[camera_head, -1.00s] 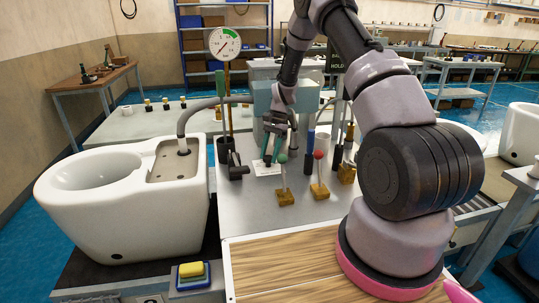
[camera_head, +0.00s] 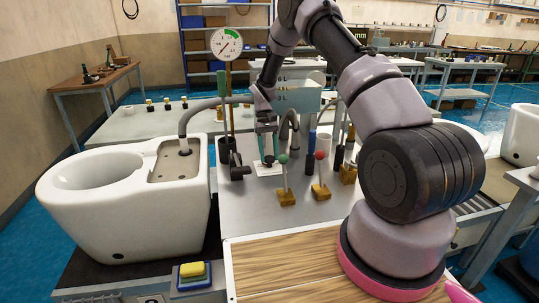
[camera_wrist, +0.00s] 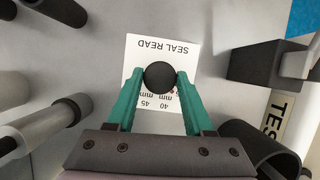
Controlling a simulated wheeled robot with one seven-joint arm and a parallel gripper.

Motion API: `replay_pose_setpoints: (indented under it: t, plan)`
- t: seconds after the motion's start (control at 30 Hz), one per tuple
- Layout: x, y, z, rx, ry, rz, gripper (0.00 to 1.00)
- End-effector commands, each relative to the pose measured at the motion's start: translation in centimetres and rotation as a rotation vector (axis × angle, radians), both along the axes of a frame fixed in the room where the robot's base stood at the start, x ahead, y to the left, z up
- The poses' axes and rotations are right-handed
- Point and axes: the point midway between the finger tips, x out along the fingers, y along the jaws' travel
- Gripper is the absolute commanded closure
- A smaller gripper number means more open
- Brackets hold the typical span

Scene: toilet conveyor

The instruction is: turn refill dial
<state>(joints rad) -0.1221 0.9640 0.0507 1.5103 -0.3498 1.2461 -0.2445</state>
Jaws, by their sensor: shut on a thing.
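My gripper (camera_head: 268,158) points down over the grey bench top, with its green fingers above a white card. In the wrist view, the fingers (camera_wrist: 160,80) are closed on a dark round knob (camera_wrist: 159,76), one finger on each side. The white card (camera_wrist: 141,58) beneath reads "SEAL READ" with 40 mm and 45 mm marks, upside down in this view. No marking on the knob names it as the refill dial. A round gauge (camera_head: 226,44) with a green sector stands on a post behind, left of my arm.
A white toilet (camera_head: 120,200) with a hose in its tank stands left. A wooden board (camera_head: 285,265) in front is clear.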

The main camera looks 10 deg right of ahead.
Motion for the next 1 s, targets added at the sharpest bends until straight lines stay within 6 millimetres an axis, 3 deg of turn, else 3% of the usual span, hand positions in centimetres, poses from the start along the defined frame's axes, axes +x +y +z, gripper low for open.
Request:
replay_pose_setpoints:
  t: [0.5,1.0]
  plan:
    - [0.01,0.17,0.05,0.0,-0.002,0.304,1.0]
    - [-0.02,0.19,0.04,-0.001,-0.001,0.348,1.0]
